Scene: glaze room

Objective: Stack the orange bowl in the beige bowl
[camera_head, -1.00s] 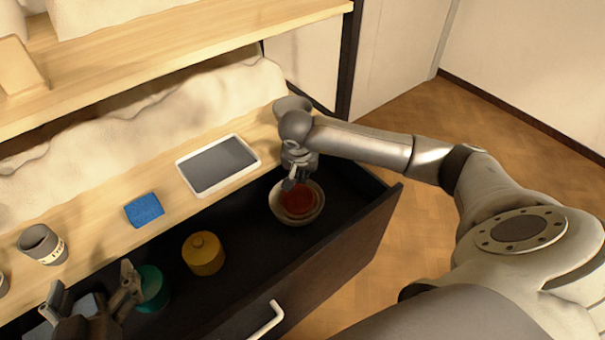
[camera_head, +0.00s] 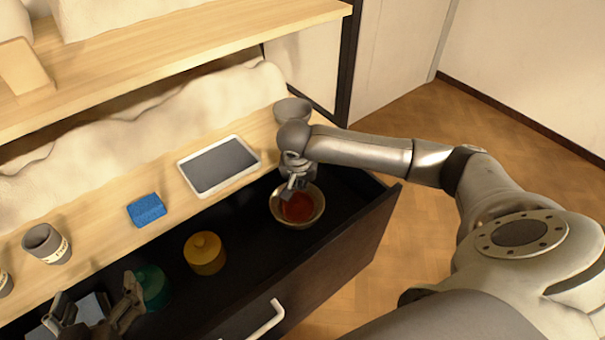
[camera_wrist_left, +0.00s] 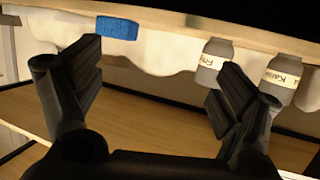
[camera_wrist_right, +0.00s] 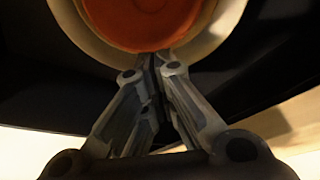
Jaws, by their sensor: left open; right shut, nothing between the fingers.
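The beige bowl (camera_head: 316,217) stands in the open black drawer, toward its right end. The orange bowl (camera_head: 297,207) sits inside it; both also show in the right wrist view, the beige rim (camera_wrist_right: 226,30) around the orange bowl (camera_wrist_right: 140,22). My right gripper (camera_head: 290,194) is shut and empty. Its fingertips (camera_wrist_right: 154,62) are at the bowls' near edge in the wrist view; I cannot tell whether they touch. My left gripper (camera_head: 97,300) is open and empty at the lower left, above the left part of the drawer.
A yellow lidded jar (camera_head: 205,254) and a teal jar (camera_head: 152,287) stand in the drawer. On the wooden counter are a blue sponge (camera_head: 147,210), a tablet (camera_head: 219,165), a labelled grey cup (camera_head: 47,244) and a grey bowl (camera_head: 293,110). A shelf (camera_head: 190,55) runs above.

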